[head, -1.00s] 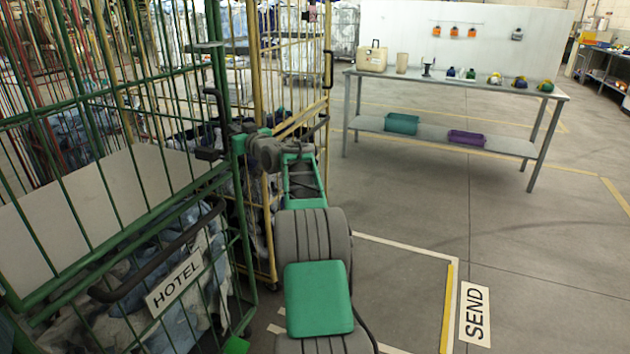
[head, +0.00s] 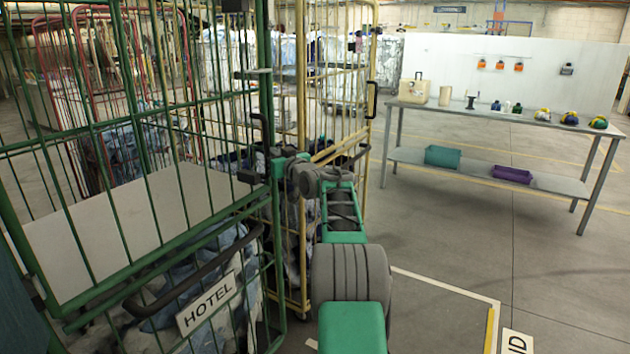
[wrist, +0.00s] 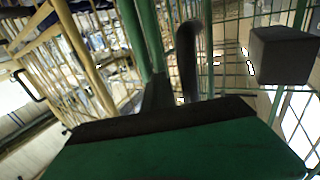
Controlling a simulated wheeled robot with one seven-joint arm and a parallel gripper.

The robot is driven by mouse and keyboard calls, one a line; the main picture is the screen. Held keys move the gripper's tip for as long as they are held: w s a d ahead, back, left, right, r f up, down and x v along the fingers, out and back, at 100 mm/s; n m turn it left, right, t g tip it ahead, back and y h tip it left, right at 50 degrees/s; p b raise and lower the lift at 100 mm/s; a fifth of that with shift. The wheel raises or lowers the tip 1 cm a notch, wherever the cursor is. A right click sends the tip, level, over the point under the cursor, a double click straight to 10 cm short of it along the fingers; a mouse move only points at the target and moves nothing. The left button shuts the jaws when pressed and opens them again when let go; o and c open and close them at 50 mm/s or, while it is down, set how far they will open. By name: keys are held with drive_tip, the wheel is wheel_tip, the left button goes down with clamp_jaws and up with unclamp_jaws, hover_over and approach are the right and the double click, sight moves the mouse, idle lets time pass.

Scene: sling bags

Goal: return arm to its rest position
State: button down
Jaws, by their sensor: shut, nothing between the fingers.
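My arm reaches forward from the bottom middle of the head view, over its grey and green links. My gripper (head: 274,170) is at its far end, close to the right corner post of the green cage trolley (head: 262,40). It is shut and holds nothing. Its fingertips are hard to make out against the dark cage fittings. In the wrist view a green body with a dark edge fills the bottom, with green posts (wrist: 150,40) just beyond it. Whether the gripper touches the cage I cannot tell.
The green cage has a HOTEL sign (head: 208,303), a dark handle (head: 195,272) and laundry inside. A yellow cage (head: 372,130) stands just behind my gripper. A table (head: 420,112) with several small items is at the back right. The floor (head: 450,235) right of my arm is clear.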

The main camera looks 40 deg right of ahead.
drive_tip(key=s+d, duration=0.5)
drive_tip(key=s, duration=0.8)
drive_tip(key=a+n+g+y+p, duration=0.15)
drive_tip(key=a+g+p, duration=0.55)
drive_tip(key=a, duration=1.8)
drive_tip(key=s+a+f+g+y+p, duration=0.1)
drive_tip(key=s+a+f+g+p, duration=0.15)
drive_tip(key=s+a, duration=0.5)
drive_tip(key=s+a+f+g+y+p, duration=0.1)
drive_tip(key=s+a+f+g+p, duration=0.2)
drive_tip(key=s+a, duration=0.45)
drive_tip(key=s+a+f+g+p, duration=0.1)
drive_tip(key=s+f, duration=0.1)
drive_tip(key=s, duration=0.5)
drive_tip(key=s+a+f+g+p, duration=0.1)
drive_tip(key=s+a+f+p, duration=0.1)
drive_tip(key=s, duration=0.5)
drive_tip(key=shift+h, duration=0.45)
drive_tip(key=c, duration=2.2)
unclamp_jaws()
drive_tip(key=shift+a, duration=0.1)
